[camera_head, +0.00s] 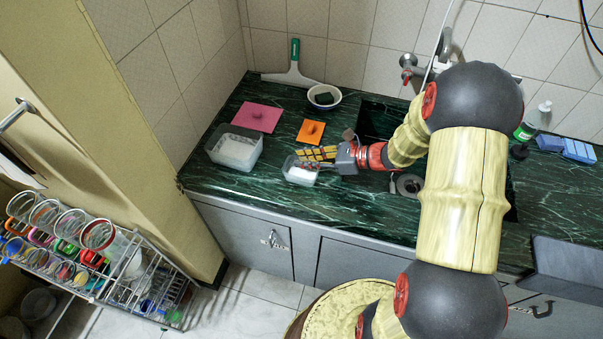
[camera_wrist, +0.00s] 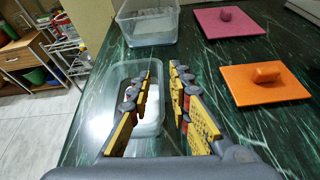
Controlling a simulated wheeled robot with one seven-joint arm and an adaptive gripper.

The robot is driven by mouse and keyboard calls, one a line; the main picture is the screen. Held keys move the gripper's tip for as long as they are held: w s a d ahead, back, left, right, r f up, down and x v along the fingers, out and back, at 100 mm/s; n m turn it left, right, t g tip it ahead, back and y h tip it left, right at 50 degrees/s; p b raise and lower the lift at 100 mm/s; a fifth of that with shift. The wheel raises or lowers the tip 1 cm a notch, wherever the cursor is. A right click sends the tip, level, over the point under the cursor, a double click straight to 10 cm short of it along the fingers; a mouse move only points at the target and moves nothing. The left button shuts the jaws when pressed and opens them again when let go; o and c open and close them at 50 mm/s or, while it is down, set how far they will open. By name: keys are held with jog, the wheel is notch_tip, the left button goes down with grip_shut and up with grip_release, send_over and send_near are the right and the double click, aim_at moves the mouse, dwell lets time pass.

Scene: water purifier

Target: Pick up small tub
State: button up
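The small tub (camera_head: 300,172) is a clear, open plastic box on the dark green marble counter, near its front edge. In the wrist view the small tub (camera_wrist: 108,92) lies below and left of centre. My gripper (camera_head: 302,154) reaches in from the right over its back side. In the wrist view my gripper (camera_wrist: 161,72) has a gap between its yellow-padded fingers. The left finger is over the tub's inside and the right finger is beyond its right wall, so the wall lies between them. Whether either finger touches the wall cannot be told.
A larger clear tub (camera_wrist: 150,38) stands farther left on the counter (camera_head: 350,210). A pink lid (camera_head: 255,117) and an orange lid (camera_head: 311,131) lie behind. A bowl (camera_head: 324,97) and a squeegee (camera_head: 294,70) are near the wall. A dish rack (camera_head: 140,290) stands below left.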

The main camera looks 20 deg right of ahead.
grip_shut()
dwell(0.3)
jog(key=shift+r, duration=0.1)
dwell(0.4)
jog(key=shift+r+p, duration=1)
jog(key=shift+r, duration=0.4)
jog(key=shift+s+d+r, duration=0.1)
jog(key=shift+r, duration=0.25)
jog(key=s+d+r+p, duration=0.3)
jog(key=s+r+p, duration=0.3)
jog(key=s+r, duration=0.3)
jog(key=shift+s+d+r, duration=0.15)
jog(key=shift+s+d, duration=0.2)
jog(key=shift+s, duration=1.7)
